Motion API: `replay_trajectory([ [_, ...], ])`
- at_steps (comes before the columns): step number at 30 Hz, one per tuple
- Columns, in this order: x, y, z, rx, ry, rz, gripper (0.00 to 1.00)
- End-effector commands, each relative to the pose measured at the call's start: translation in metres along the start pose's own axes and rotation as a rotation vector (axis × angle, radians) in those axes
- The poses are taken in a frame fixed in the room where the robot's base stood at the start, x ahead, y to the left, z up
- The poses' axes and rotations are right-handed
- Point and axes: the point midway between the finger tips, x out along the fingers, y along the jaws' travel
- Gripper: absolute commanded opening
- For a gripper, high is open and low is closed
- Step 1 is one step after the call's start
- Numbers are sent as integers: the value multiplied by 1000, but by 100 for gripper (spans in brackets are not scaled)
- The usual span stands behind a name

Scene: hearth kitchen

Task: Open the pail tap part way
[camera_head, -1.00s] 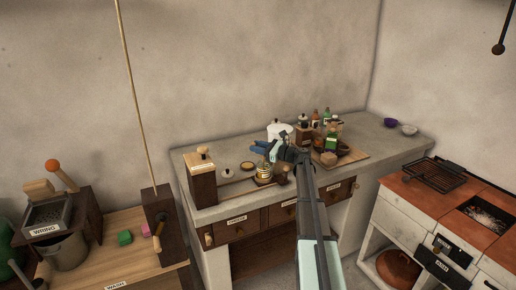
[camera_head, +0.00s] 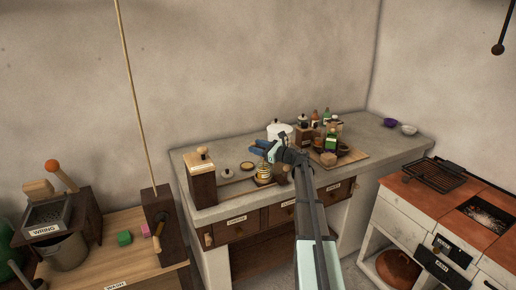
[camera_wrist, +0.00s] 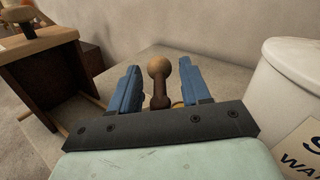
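A white pail (camera_head: 277,130) stands on the stone counter behind my gripper. In the wrist view the pail (camera_wrist: 290,95) is close on the right, with part of a label showing. I cannot make out its tap for certain. My gripper (camera_head: 262,147) is above the counter in front of the pail, over a yellow ribbed jar (camera_head: 264,172). In the wrist view its blue fingers (camera_wrist: 160,88) are apart. A brown wooden knob on a stem (camera_wrist: 158,70) shows between them, with a gap on each side. I cannot tell what the knob belongs to.
A dark wooden box with a pale top (camera_head: 203,180) stands left on the counter (camera_head: 222,206). A round lid (camera_head: 247,166) lies nearby. Bottles and a board (camera_head: 352,156) are to the right.

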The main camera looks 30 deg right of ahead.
Motion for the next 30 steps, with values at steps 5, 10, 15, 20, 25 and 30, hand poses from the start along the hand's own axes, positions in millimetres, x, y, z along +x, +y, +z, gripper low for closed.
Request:
replay_trajectory([
  [5, 0, 0, 0, 0, 0, 0, 53],
  [10, -2, 0, 0, 0, 0, 0, 53],
  [15, -17, 0, 0, 0, 0, -2, 53],
  [20, -46, 1, 0, 0, 1, -3, 53],
  [25, -80, 1, 0, 0, 1, -2, 53],
  [30, -109, 1, 0, 0, 0, -1, 53],
])
